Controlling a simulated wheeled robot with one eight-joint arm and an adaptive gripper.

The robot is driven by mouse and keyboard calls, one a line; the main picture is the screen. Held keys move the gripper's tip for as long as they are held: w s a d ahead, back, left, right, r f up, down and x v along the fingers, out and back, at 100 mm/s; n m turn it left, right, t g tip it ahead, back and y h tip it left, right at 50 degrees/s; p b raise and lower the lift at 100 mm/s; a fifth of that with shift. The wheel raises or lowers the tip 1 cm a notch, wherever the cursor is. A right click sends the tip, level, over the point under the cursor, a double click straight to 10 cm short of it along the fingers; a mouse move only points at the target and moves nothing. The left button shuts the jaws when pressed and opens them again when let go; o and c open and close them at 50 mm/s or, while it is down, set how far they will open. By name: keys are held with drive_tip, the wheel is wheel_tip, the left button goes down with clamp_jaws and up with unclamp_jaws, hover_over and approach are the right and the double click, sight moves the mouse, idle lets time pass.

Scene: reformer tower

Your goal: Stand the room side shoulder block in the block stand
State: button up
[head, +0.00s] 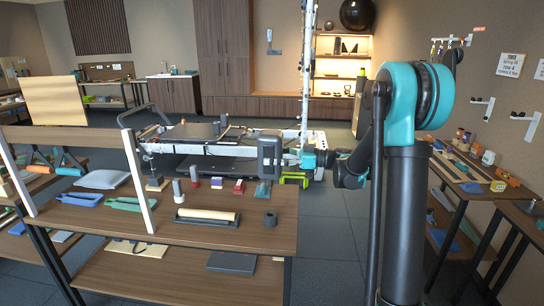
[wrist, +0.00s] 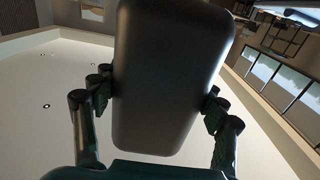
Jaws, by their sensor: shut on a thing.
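The shoulder block (head: 269,154) is a dark, padded slab with rounded corners. My gripper (head: 292,158) is shut on it and holds it upright in the air, above the back right of the wooden shelf table. In the wrist view the dark block (wrist: 170,75) fills the middle, with one finger of my gripper (wrist: 156,98) against each side. The camera looks up past it to the ceiling. The reformer (head: 215,145), with its pale frame and tall perforated post, stands behind the block. I cannot tell which thing is the block stand.
A side table (head: 465,180) stands at the right. Open floor (head: 335,235) lies between them.

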sight(272, 184)
drive_tip(key=shift+f, duration=5.8)
drive_tip(key=shift+f, duration=2.55)
drive_tip(key=o, duration=2)
drive_tip(key=shift+c, duration=0.2)
drive_tip(key=shift+d, duration=0.1)
